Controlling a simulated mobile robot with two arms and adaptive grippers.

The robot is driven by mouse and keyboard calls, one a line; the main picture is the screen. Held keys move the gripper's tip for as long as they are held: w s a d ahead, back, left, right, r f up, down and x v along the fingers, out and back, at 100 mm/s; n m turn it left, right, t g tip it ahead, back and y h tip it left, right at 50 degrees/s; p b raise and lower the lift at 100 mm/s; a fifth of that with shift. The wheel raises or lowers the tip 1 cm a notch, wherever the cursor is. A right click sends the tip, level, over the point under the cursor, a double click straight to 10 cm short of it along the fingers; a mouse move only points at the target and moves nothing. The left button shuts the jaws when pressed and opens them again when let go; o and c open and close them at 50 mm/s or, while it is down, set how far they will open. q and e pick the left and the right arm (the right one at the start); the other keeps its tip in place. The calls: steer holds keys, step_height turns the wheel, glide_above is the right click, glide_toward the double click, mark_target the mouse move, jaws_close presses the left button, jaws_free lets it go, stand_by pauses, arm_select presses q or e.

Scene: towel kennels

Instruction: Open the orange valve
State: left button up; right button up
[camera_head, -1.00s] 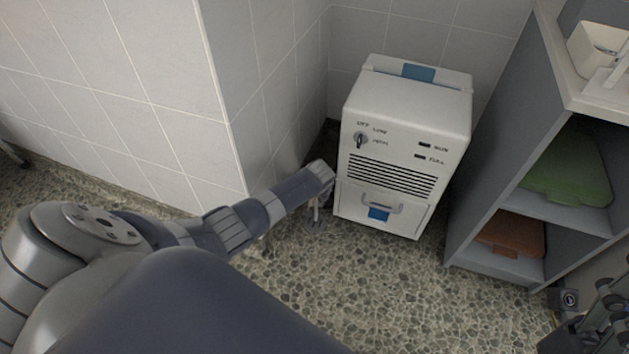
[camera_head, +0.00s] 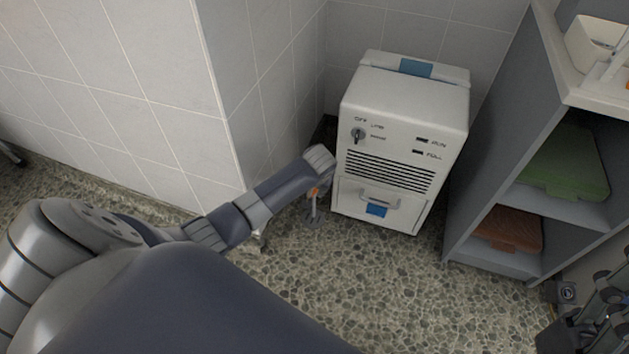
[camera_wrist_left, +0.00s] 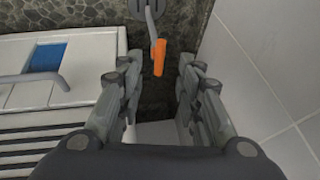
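The orange valve handle (camera_wrist_left: 159,57) shows in the left wrist view, on a thin grey stem above a round floor base. In the head view a bit of the orange handle (camera_head: 314,192) shows just below my left wrist, with the stem and base under it. My left gripper (camera_wrist_left: 157,66) is open, its two fingers on either side of the handle in the picture, with clear gaps. I cannot tell how far the handle is beyond the fingertips. My right gripper (camera_head: 600,310) shows partly at the lower right edge of the head view; its fingers cannot be made out clearly.
A white machine (camera_head: 405,115) with a knob, vents and a drawer stands right of the valve. A tiled wall corner (camera_head: 225,110) is close on the left. Grey shelves (camera_head: 490,150) hold folded green (camera_head: 565,170) and brown (camera_head: 508,229) towels. The pebbled floor in front is clear.

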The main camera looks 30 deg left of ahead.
arm_select(q)
steer(key=shift+v, duration=2.05)
